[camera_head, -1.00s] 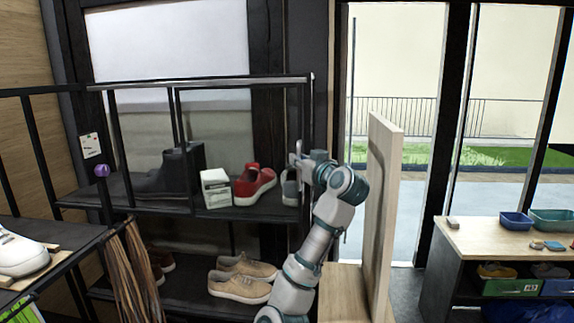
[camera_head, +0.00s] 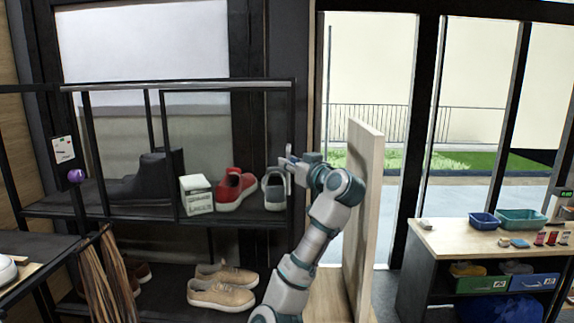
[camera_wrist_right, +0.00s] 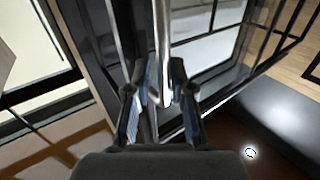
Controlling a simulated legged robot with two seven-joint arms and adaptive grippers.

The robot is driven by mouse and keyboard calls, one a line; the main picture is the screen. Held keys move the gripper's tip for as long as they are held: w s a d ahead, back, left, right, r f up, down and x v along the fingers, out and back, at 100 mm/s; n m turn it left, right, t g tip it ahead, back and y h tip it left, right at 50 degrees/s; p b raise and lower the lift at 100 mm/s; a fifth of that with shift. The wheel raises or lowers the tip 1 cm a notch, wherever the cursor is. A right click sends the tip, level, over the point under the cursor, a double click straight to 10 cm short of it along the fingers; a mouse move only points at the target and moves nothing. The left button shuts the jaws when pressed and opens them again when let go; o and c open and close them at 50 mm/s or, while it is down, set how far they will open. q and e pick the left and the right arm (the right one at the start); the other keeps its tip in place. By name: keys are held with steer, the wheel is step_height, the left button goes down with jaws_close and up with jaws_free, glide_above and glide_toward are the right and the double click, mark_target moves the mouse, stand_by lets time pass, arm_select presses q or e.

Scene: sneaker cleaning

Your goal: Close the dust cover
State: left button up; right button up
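The dust cover (camera_head: 228,87) looks like a black-framed clear panel with a bright metal top edge, in front of the upper shoe shelf. Shoes show through it. My right gripper (camera_head: 288,160) is at the cover's right edge, left of the wooden board. In the right wrist view, my right gripper (camera_wrist_right: 159,75) has its fingers apart on both sides of a bright upright metal bar (camera_wrist_right: 161,35). A gap shows beside the bar, and I see no firm hold. The fingertips are small and partly hidden in the head view. My left gripper is not in view.
Behind the cover are a red shoe (camera_head: 233,190), a grey shoe (camera_head: 274,190), a white box (camera_head: 196,194) and a dark boot (camera_head: 158,177). Tan shoes (camera_head: 222,289) sit below. A wooden board (camera_head: 366,215) stands close right of my arm. A bench (camera_head: 450,238) is farther right.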

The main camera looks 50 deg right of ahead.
steer(key=v, duration=1.1)
steer(key=shift+s, duration=0.35)
steer(key=shift+s+f, duration=0.1)
